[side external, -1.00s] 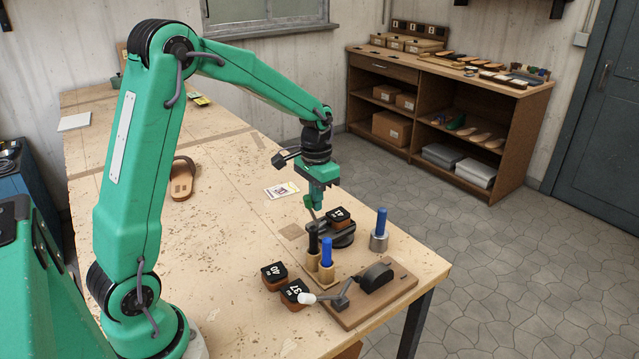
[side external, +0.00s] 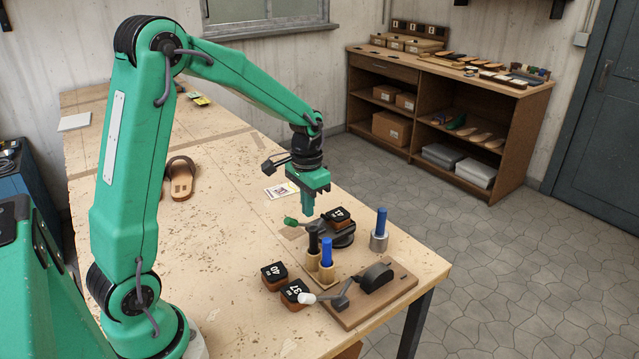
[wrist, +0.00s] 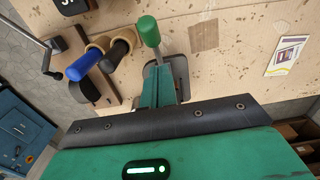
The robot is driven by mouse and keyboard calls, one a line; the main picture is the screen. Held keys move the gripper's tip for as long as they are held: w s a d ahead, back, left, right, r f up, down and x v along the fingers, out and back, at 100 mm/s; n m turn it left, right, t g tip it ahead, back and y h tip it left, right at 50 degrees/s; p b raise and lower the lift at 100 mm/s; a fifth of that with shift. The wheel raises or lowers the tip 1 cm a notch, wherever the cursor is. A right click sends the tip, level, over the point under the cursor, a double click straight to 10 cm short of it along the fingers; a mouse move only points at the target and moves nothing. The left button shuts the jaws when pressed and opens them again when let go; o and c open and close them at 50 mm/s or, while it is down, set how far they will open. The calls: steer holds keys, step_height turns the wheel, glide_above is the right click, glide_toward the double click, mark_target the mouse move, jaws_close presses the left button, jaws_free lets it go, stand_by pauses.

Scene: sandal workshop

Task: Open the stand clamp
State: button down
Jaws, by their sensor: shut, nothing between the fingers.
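The stand clamp is a dark round stand (side external: 344,240) near the table's right edge. A dark block with a white number (side external: 337,215) sits on it. Its lever has a green handle (side external: 291,221), which lies low, pointing left. In the wrist view the green handle (wrist: 148,31) reaches up the picture from the dark stand (wrist: 181,76). My gripper (side external: 308,214) is shut and empty, pointing down just above the lever, to the right of the handle's end. Its fingers (wrist: 158,74) hide part of the stand in the wrist view. I cannot tell whether they touch the lever.
Black-handled (side external: 313,240) and blue-handled (side external: 326,253) tools stand in wooden holders close in front. A blue-handled tool (side external: 381,222) stands in a metal cup to the right. Numbered blocks (side external: 274,276) and a lever device (side external: 375,277) sit nearer.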

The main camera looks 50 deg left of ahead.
steer(key=shift+r, duration=0.1)
step_height(320, 180, up, 7)
steer(key=w, duration=0.1)
steer(key=shift+r, duration=0.15)
stand_by(0.7)
steer(key=s+d+r+t, duration=0.2)
steer(key=s+d, duration=0.3)
steer(key=s, duration=0.4)
steer(key=s+d+r+t, duration=0.3)
steer(key=s+d+r, duration=0.1)
steer(key=s, duration=0.5)
steer(key=shift+s+d+t, duration=0.3)
steer(key=shift+d, duration=0.2)
stand_by(1.3)
